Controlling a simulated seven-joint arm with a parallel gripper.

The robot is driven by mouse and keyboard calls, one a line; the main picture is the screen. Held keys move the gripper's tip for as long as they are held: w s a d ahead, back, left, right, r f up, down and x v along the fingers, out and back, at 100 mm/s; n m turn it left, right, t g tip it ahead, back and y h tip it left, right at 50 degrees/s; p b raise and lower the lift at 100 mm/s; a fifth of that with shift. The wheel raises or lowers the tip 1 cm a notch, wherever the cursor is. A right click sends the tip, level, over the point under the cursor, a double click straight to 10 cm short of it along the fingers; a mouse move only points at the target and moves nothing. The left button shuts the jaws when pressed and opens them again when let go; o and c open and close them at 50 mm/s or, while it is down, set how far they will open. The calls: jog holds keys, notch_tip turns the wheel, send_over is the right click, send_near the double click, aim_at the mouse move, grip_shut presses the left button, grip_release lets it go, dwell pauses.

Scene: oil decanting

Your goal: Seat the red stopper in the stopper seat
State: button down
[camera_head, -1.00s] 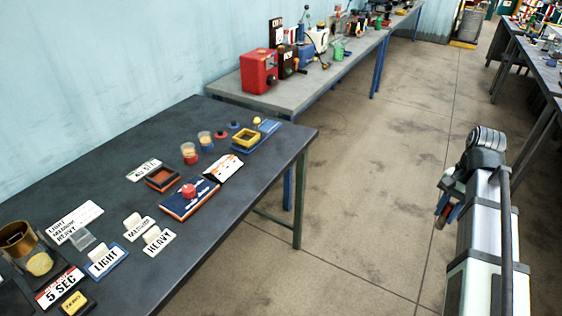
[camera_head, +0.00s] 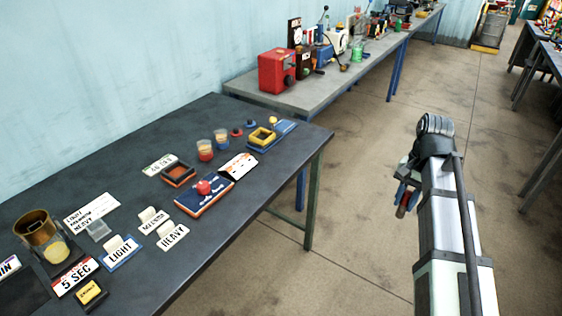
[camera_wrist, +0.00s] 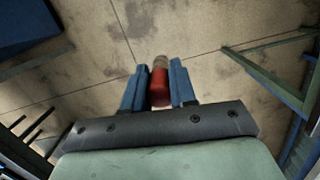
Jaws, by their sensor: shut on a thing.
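My gripper (camera_head: 404,200) is shut on the red stopper (camera_wrist: 160,87), a small red cylinder with a tan end, held between two blue fingers in the wrist view. Its red part shows small in the head view, off the right side of the dark table (camera_head: 120,165), above the floor. I cannot tell for sure which part is the stopper seat. Candidates on the table are a black tray with an orange rim (camera_head: 179,173) and a small red ring-like disc (camera_head: 237,132).
A blue-and-orange block with a red knob (camera_head: 204,187), two cups (camera_head: 205,149), a yellow frame (camera_head: 262,137), a brass cup (camera_head: 40,236) and several label cards stand on the table. A second bench (camera_head: 310,95) with machines lies behind. Floor between is clear.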

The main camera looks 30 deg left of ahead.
jog(key=s+a+r+n, duration=0.1)
jog(key=s+a+n, duration=0.1)
jog(key=s+a, duration=0.75)
jog(key=s+a+r+n+h, duration=0.1)
jog(key=s+a+r+n, duration=0.2)
jog(key=a, duration=1.2)
jog(key=s+a+n, duration=0.2)
jog(key=s+a, duration=0.6)
jog(key=a, duration=0.4)
jog(key=s+a+r+m, duration=0.3)
jog(key=s+a+r, duration=0.1)
jog(key=s+a, duration=0.9)
jog(key=s+a+r+m+y, duration=0.1)
jog(key=s+a+r+m, duration=0.25)
jog(key=s+a, duration=0.85)
jog(key=s+a+r+m, duration=0.35)
jog(key=s+a, duration=0.65)
jog(key=s, duration=0.6)
jog(key=shift+y, duration=0.3)
jog(key=shift+d+f, duration=0.15)
jog(key=shift+f, duration=2.3)
jog(key=shift+d+f, duration=0.1)
jog(key=shift+f, duration=2.35)
jog(key=shift+f, duration=0.15)
